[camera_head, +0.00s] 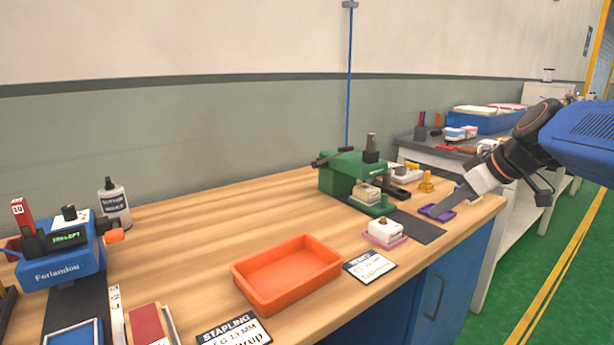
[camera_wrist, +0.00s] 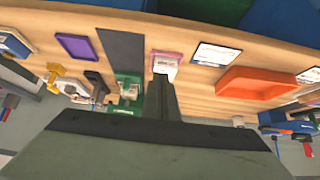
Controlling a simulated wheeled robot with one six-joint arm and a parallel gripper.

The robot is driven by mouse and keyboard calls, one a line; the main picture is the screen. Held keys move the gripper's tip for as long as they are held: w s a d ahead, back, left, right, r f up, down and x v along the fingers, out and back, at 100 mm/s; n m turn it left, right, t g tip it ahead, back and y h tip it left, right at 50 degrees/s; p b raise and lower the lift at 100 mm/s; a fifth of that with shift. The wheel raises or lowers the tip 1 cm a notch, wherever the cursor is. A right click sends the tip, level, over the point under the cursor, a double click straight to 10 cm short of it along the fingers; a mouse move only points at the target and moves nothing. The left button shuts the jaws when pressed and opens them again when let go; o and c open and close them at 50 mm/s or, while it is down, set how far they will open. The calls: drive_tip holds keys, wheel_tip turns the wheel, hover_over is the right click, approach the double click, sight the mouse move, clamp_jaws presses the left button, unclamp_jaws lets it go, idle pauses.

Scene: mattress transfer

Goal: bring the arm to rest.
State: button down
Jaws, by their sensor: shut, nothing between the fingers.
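My gripper (camera_head: 441,208) hangs at the end of my arm on the right of the head view, over the right end of the wooden bench (camera_head: 190,226). Its fingers are together with nothing between them. The tips appear near a small purple tray (camera_head: 436,213); whether they touch it I cannot tell. In the wrist view my gripper (camera_wrist: 163,90) points towards the bench, with the purple tray (camera_wrist: 77,46) off to the left of the fingers.
A green press (camera_head: 345,172), a pink pad with a white block (camera_head: 384,233) and an orange tray (camera_head: 287,273) stand on the bench. A blue device (camera_head: 62,262) is at the left. A second bench with a blue bin (camera_head: 480,121) is behind my arm.

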drive_tip(key=s+f+m+h, duration=0.2)
drive_tip(key=s+f+m, duration=0.1)
drive_tip(key=s+f, duration=0.6)
drive_tip(key=s+f+m+g+h, duration=0.1)
drive_tip(key=s+f+m, duration=0.3)
drive_tip(key=s+f, duration=0.5)
drive_tip(key=s+a+h, duration=0.1)
drive_tip(key=s, duration=0.3)
drive_tip(key=shift+s+f+g+h, duration=0.15)
drive_tip(key=shift+s+g+h, duration=0.15)
